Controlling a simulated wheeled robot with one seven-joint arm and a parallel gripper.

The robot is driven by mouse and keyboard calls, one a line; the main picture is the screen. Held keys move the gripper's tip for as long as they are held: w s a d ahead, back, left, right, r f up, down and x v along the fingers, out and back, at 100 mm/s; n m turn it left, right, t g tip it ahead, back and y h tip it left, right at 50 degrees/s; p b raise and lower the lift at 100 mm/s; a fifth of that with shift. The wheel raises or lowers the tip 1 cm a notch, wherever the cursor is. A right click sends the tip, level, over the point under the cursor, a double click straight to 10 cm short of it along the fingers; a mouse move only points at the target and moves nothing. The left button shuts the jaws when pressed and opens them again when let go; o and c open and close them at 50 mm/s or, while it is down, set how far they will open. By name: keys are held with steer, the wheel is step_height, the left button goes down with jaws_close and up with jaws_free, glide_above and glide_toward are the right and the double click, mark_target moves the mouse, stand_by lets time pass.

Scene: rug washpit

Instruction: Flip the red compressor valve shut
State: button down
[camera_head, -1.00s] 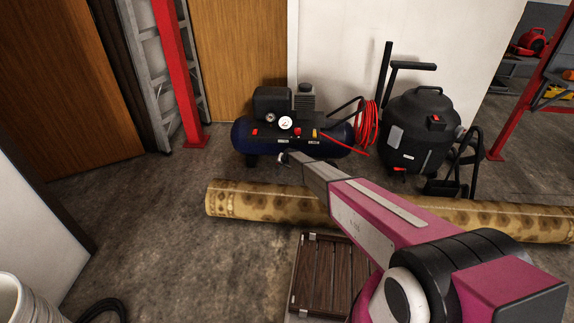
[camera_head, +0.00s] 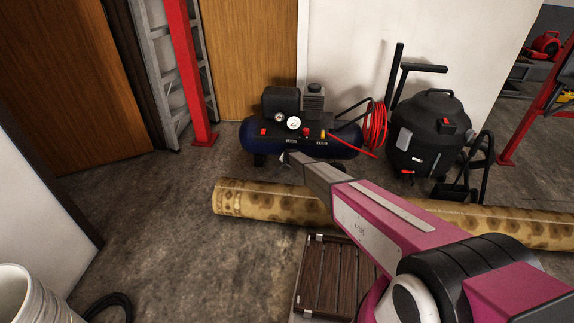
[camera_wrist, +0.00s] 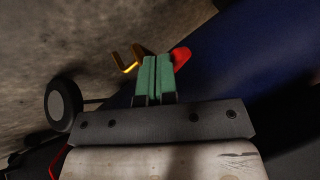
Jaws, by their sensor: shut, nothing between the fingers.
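The compressor (camera_head: 345,147) stands by the back wall, with a dark blue tank, a black pump and gauges on top. In the wrist view its blue tank (camera_wrist: 245,70) fills the right side. A red lever-like part (camera_wrist: 181,56), apparently the valve handle, shows just beyond my fingers there, partly hidden by them. A bent brass-coloured part (camera_wrist: 124,62) is to its left. My gripper (camera_wrist: 158,58) has green fingertips pressed together and empty, right beside the red part; I cannot tell whether they touch it. In the head view my gripper (camera_head: 285,157) is at the tank's lower front.
A rolled patterned rug (camera_head: 262,198) lies across the floor under my arm. A black wet vacuum (camera_head: 423,135) stands right of the compressor, with a coiled red hose (camera_head: 375,125) between them. A slatted wooden platform (camera_head: 325,280) is in front. Floor at left is open.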

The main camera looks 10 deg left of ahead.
steer(key=shift+w+a+m, duration=0.2)
steer(key=shift+w+a, duration=0.15)
steer(key=shift+a, duration=0.25)
steer(key=shift+w+a+m, duration=0.2)
steer(key=shift+w+a, duration=0.1)
steer(key=shift+a, duration=0.3)
steer(key=shift+d, duration=0.15)
steer(key=shift+w+d, duration=0.3)
steer(key=shift+d, duration=0.3)
